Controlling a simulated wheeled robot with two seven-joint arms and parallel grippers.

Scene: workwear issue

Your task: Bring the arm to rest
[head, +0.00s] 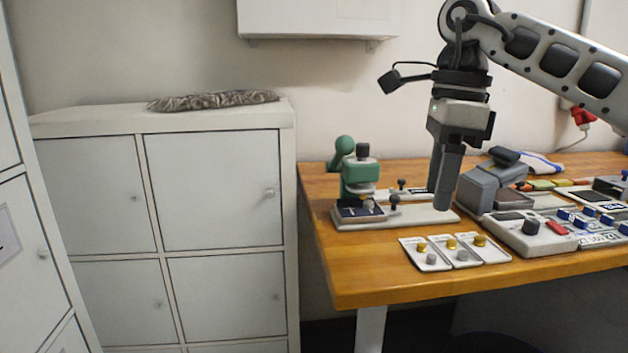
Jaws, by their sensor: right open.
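My right arm (560,55) comes in from the upper right and hangs its gripper (442,200) pointing down over the wooden table (390,283). The fingers overlap in this view, so the gap between them hardly shows. Nothing is seen held in them. I cannot tell whether the fingertips touch the plate. My left gripper is not in view.
Small white cards (462,258) with knobs lie near the table's front edge. A grey device (530,235) and blue blocks (588,215) stand on the right. Free air lies before the lockers.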

